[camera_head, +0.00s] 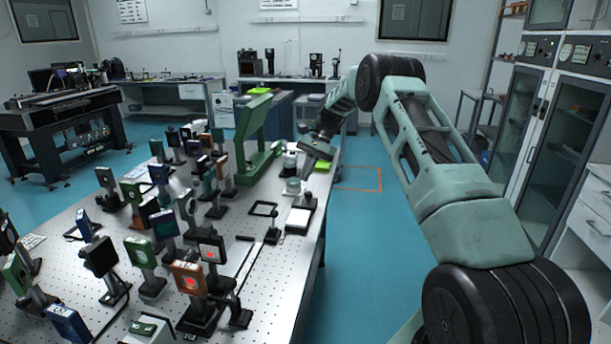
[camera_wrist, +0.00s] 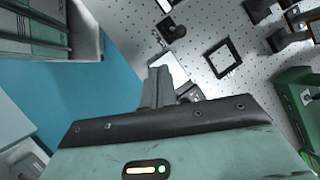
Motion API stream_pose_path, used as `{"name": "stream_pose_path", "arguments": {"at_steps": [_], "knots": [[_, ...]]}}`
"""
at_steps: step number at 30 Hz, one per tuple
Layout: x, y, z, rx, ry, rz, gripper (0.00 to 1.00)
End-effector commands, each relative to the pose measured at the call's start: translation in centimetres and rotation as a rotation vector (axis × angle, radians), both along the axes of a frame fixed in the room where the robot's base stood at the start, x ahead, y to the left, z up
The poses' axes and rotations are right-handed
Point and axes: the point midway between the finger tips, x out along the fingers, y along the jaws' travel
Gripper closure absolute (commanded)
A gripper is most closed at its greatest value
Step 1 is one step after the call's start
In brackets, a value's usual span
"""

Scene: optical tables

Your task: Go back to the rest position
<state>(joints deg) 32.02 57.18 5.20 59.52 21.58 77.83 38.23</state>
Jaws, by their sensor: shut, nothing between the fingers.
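My gripper (camera_head: 308,168) is at the end of my arm, which arches in from the right side of the head view. It is above the right edge of the optical table (camera_head: 262,285), near a white cylindrical piece (camera_head: 293,186). In the wrist view my gripper (camera_wrist: 158,82) has its fingers together with nothing between them. A white flat plate (camera_wrist: 170,67) shows just beyond the fingertips, partly hidden by them.
Many mounted optics, such as a red-lit one (camera_head: 190,281), crowd the table's left and middle. A green bracket (camera_head: 258,140) stands behind, and an empty black frame (camera_head: 263,209) lies near the edge. Blue floor (camera_head: 372,255) is clear right of the table; glass cabinets (camera_head: 560,150) stand far right.

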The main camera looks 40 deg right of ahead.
Motion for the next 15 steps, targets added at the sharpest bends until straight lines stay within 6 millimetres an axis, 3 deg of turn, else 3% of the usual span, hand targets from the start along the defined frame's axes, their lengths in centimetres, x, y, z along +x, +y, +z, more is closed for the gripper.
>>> {"name": "stream_pose_path", "arguments": {"at_steps": [10,13,15], "knots": [[0.0,0.3,0.1,0.0,-0.002,0.005,1.0],[0.3,2.3,0.8,-0.007,-0.015,0.05,1.0],[0.3,5.4,1.7,-0.016,-0.033,0.116,1.0]]}}
